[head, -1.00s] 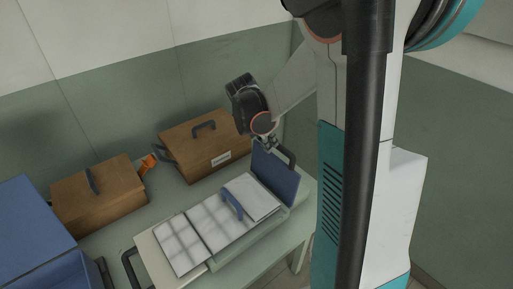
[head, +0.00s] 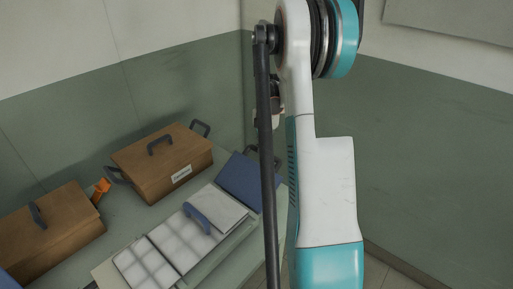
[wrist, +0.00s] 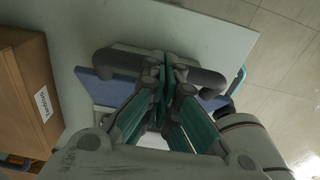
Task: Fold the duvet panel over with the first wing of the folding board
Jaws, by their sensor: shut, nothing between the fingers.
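The duvet panel (head: 165,247) lies on the folding board in the head view. Its left part shows a quilted face; its right end shows a plain white flap (head: 217,207) lying over it. A blue wing (head: 240,178) stands tilted at the board's right end, clear of the flap. In the wrist view, the blue wing (wrist: 97,74) shows edge-on with its grey handle (wrist: 118,60). My gripper (wrist: 166,72) is shut and empty at the handle; whether it touches cannot be told.
A labelled wooden box (head: 160,165) stands behind the board, and another wooden box (head: 45,235) stands at the left. A small orange object (head: 102,186) lies between them. A blue handle (head: 198,217) arches over the panel. Bare floor (wrist: 285,60) lies beyond the table edge.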

